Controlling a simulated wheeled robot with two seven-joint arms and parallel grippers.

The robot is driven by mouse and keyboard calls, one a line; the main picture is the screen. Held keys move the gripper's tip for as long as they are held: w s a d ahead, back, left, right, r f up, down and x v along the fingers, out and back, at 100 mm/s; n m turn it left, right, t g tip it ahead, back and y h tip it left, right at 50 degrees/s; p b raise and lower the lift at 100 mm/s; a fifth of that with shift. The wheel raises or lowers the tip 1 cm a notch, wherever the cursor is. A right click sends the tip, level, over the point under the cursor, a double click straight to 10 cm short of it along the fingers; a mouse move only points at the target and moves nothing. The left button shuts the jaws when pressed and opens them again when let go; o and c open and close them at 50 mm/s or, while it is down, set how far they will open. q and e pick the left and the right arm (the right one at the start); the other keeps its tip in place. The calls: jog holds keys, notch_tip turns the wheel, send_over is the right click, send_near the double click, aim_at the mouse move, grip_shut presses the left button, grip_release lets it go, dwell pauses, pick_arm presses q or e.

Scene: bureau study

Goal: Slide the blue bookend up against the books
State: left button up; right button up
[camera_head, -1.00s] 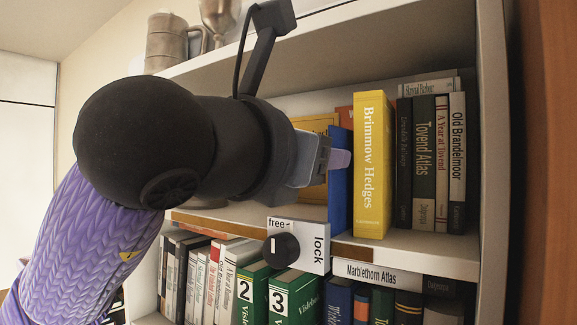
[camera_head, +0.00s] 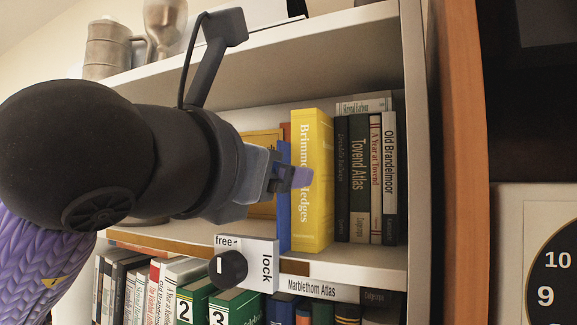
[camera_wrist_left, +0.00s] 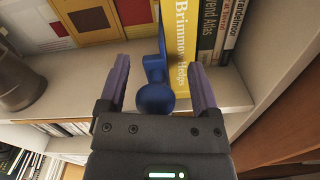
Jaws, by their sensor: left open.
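The blue bookend (camera_head: 284,205) stands upright on the middle shelf, just left of the thick yellow book (camera_head: 313,225). The left wrist view shows its blue plate and rounded knob (camera_wrist_left: 155,97). Several darker books (camera_head: 357,190) stand upright right of the yellow one; I cannot tell whether any gap lies between them or beside the bookend. My left gripper (camera_head: 292,178) is open in front of the bookend. In the left wrist view its purple fingers (camera_wrist_left: 160,68) stand on either side of the bookend, apart from its knob. My right gripper is not in view.
A black dial (camera_head: 232,268) on a plate marked free and lock sits at the shelf's front edge. A crowded book row (camera_head: 170,285) fills the shelf below. The cabinet's side panel (camera_head: 417,150) bounds the right.

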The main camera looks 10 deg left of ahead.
pick_arm(q)
jog(key=b+v, duration=0.3)
jog(key=v, duration=0.7)
jog(key=shift+b, duration=0.35)
